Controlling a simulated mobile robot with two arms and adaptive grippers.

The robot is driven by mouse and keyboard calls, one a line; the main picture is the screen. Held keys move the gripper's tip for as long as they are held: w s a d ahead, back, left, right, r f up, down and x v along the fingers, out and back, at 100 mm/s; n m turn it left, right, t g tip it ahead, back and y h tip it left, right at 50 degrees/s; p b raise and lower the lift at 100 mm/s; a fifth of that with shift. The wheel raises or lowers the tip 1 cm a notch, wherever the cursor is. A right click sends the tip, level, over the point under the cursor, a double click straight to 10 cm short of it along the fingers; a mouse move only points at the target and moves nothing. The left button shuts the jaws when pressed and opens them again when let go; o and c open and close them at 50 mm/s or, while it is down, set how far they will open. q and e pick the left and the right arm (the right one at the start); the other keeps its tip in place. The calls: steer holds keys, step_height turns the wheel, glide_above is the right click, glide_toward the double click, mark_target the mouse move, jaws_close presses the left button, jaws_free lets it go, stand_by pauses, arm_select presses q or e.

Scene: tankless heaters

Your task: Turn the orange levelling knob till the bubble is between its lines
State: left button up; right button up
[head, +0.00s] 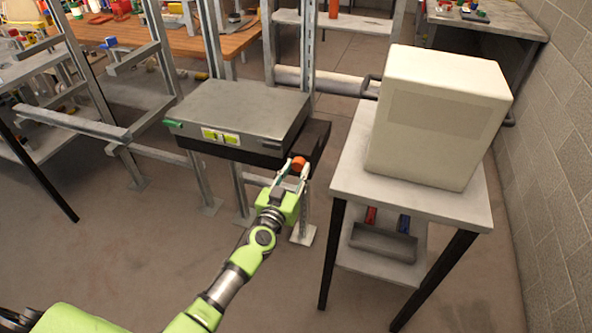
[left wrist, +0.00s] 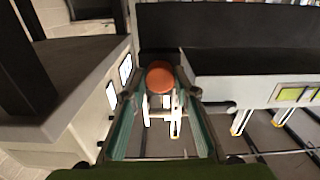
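The orange levelling knob (head: 299,162) sits at the front right corner of the grey, flat-topped unit (head: 245,103) on the metal frame. In the left wrist view the round knob (left wrist: 160,76) shows between the tips of my two fingers. My left gripper (head: 292,168) is open around the knob, with a small gap seeming to show on each side; contact is hard to tell. The yellow-green bubble level (head: 220,137) is on the unit's front face and also shows in the left wrist view (left wrist: 296,94). Its bubble and lines are too small to read. My right gripper is not in view.
A white box (head: 437,115) stands on a light table (head: 345,183) to the right. A grey tray (head: 383,242) sits on its lower shelf. Metal frame posts (head: 197,185) stand under and beside the unit. A wooden bench (head: 185,38) is behind. The front floor is open.

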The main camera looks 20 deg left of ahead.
arm_select(q)
steer(key=shift+o, duration=0.2)
steer(key=shift+n, duration=0.3)
steer(key=n, duration=0.9)
steer(key=shift+n, duration=0.3)
stand_by(0.5)
steer(key=o, duration=1.1)
steer(key=s, duration=1.2)
steer(key=shift+a, duration=0.15)
